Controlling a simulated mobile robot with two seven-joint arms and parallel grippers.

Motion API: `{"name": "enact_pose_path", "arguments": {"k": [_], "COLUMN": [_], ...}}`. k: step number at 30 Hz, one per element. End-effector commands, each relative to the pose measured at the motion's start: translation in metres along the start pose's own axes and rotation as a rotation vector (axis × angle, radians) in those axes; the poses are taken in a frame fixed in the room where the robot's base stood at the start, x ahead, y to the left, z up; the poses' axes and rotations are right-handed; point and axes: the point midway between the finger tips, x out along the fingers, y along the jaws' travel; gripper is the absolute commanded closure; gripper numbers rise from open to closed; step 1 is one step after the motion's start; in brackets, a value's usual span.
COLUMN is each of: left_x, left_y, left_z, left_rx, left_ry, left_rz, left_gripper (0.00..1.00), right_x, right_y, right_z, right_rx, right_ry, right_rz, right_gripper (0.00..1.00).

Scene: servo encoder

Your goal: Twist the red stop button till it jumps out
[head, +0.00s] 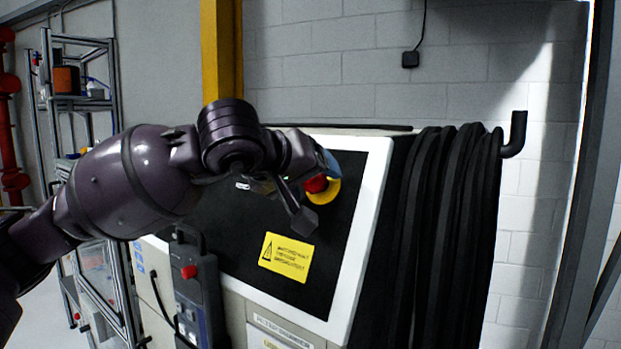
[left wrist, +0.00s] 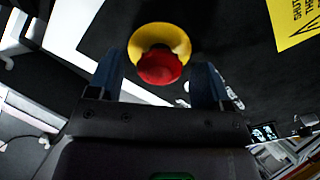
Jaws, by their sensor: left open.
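The red stop button (head: 316,184) stands on a yellow round base (head: 328,191) on the sloped black panel, partly hidden by my gripper in the head view. In the left wrist view the red button (left wrist: 160,67) shows in front of its yellow base (left wrist: 160,38). My left gripper (head: 318,190) is at the button. In the left wrist view its two fingers (left wrist: 158,84) stand apart, one on each side of the button. I cannot tell whether they touch it. My right gripper is not in view.
The black panel has a white frame (head: 367,230) and a yellow warning label (head: 287,257). A hand-held pendant with a smaller red button (head: 189,272) hangs below left. Black cables (head: 445,215) hang on the right from a hook (head: 515,137). A metal shelf (head: 78,105) stands at the left.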

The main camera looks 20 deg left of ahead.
Motion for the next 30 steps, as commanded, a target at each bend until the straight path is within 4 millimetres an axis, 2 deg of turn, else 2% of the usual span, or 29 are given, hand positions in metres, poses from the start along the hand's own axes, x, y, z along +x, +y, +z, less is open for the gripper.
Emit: {"name": "enact_pose_path", "arguments": {"k": [12,30], "left_x": [-0.029,-0.065], "left_y": [0.001,0.001], "left_z": [-0.002,-0.001], "left_rx": [0.000,0.000], "left_ry": [0.004,0.002], "left_rz": [0.000,0.000], "left_gripper": [0.28,0.28], "right_x": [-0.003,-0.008], "right_y": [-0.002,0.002], "right_z": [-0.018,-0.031], "right_rx": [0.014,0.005], "right_ry": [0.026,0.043], "right_rz": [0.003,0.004], "right_gripper": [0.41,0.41]}}
